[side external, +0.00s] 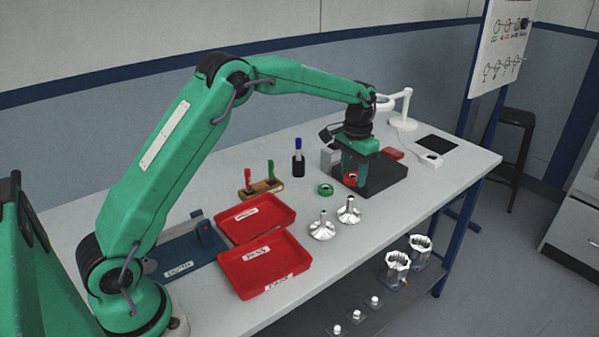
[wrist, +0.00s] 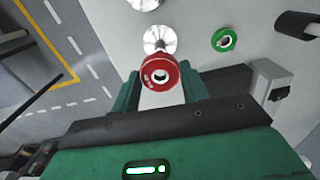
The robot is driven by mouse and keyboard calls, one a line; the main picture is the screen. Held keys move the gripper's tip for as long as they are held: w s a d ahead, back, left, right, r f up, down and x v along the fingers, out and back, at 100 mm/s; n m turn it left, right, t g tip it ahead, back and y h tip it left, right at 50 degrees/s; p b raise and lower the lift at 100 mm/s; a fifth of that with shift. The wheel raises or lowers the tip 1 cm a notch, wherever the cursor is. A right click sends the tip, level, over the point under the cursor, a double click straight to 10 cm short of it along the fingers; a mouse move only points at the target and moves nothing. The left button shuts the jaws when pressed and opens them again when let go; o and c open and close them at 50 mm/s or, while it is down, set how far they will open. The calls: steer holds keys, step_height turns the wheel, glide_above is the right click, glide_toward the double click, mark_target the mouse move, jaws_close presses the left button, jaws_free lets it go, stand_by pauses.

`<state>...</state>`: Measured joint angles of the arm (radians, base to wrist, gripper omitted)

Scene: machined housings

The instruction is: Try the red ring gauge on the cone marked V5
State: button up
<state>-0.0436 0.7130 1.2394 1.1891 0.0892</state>
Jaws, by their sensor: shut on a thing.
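The red ring gauge (side external: 350,183) is held between the fingertips of my gripper (side external: 352,175). In the wrist view the ring (wrist: 160,61) sits between the green fingers of my gripper (wrist: 160,85), its hole facing the camera. Two silver cones on round bases stand on the bench, a nearer one (side external: 322,230) and one to its right (side external: 348,214). The wrist view shows one cone (wrist: 160,36) just beyond the ring, partly hidden by it, and the other (wrist: 145,4) cut by the top edge. No V5 marking is legible.
A green ring gauge (side external: 325,193) lies left of my gripper. A dark block (side external: 385,182) is behind the gripper. Two red trays (side external: 240,230) lie left of the cones. A pen holder (side external: 298,168) stands behind the green ring. The bench's front edge runs close by the cones.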

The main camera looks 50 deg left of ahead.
steer(key=shift+r, duration=1.75)
steer(key=shift+s, duration=0.1)
